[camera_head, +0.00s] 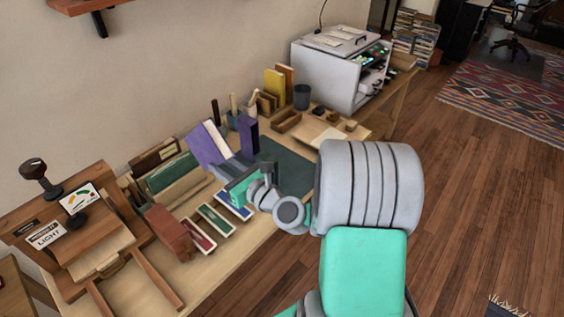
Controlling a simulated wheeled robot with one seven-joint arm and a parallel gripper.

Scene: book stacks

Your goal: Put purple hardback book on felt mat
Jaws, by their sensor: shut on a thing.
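The purple hardback book (204,149) has a lavender cover and pale page edges. It is tilted, above the left part of the desk near the row of books. My gripper (226,168) is shut on its lower part; the fingertips are small and partly hidden here. The felt mat (290,172) is a dark green sheet lying flat on the desk, to the right of the book. My wrist and arm hide its front right part. A darker purple upright block or book (248,138) stands at the mat's back left edge.
Green and brown books (171,172) stand left of my gripper. Several small boxes (215,219) lie in front. Pen cups (233,118), a wooden tray (286,121) and a white cabinet (325,75) are behind. The visible mat surface is bare.

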